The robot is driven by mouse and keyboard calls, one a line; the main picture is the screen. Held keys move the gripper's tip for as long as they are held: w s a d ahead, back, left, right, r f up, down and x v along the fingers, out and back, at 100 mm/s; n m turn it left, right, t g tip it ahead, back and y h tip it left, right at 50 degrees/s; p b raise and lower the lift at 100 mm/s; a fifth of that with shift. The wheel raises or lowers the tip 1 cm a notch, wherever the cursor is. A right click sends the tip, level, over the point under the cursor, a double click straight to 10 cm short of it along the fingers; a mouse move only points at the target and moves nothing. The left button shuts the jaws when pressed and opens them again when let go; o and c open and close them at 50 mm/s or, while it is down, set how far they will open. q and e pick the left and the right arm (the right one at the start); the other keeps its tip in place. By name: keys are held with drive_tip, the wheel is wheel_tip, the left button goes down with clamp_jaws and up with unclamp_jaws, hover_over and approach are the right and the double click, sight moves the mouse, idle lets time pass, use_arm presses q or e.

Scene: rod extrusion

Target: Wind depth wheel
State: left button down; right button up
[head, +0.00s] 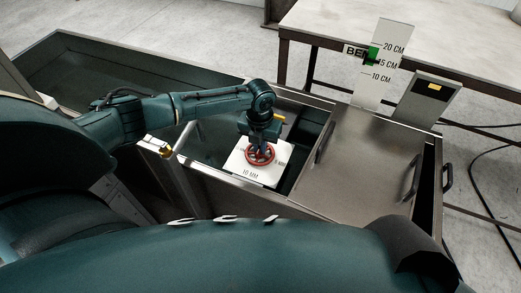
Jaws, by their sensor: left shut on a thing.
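A red depth wheel (262,158) sits on a white plate (248,173) marked "10 MM" near the middle of the head view. My left gripper (259,147) reaches down over the wheel from above and is shut on it, covering part of its hub and rim. A white upright scale (376,88) at the back right reads 10, 15 and 20 CM. A green marker (372,55) on it is beside a label that starts with "BEN" and stands near the 15 line. My right gripper is not in view.
A steel lid with handles (370,155) lies right of the wheel. A small grey panel with a yellow patch (425,98) stands behind it. A metal table (440,50) is at the back. An open dark trough (95,65) lies left.

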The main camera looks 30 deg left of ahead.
use_arm(q)
drive_tip(key=shift+s+f+m, duration=0.1)
drive_tip(key=shift+s+m, duration=0.05)
drive_tip(key=shift+m, duration=0.45)
drive_tip(key=shift+a+m, duration=0.1)
drive_tip(key=shift+m, duration=0.9)
drive_tip(key=shift+m+b, duration=0.3)
drive_tip(key=shift+m, duration=0.7)
drive_tip(key=c, duration=1.4)
unclamp_jaws()
drive_tip(key=shift+c, duration=0.2)
